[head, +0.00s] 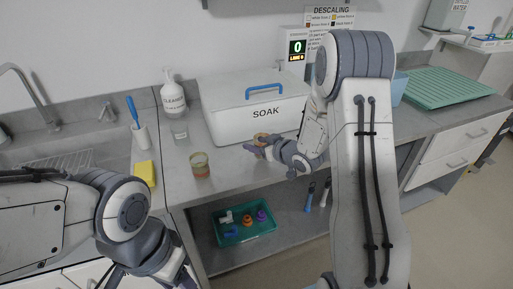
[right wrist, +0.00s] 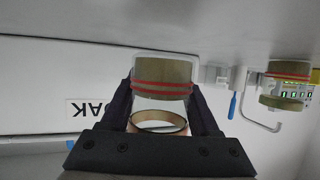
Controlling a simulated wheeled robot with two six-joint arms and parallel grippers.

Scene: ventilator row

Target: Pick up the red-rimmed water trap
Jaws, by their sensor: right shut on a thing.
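My right gripper (head: 262,148) is shut on a water trap (head: 262,138), held over the counter in front of the SOAK box. In the right wrist view the held trap (right wrist: 162,72) is a tan cup with red bands and a tan ring at its other end. It sits between the two dark fingers of the right gripper (right wrist: 162,105). A second, similar trap with red bands (head: 200,165) stands on the counter to the left; it also shows in the right wrist view (right wrist: 288,72). My left gripper (head: 152,275) is partly cut off at the bottom edge; its jaws are unclear.
The white SOAK box (head: 225,128) with a blue handle stands behind. A cleaner bottle (head: 173,100), a yellow sponge (head: 145,173) and a brush cup (head: 142,137) are left, by the sink. A teal tray (head: 228,240) is on the lower shelf. A green rack (head: 445,88) is far right.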

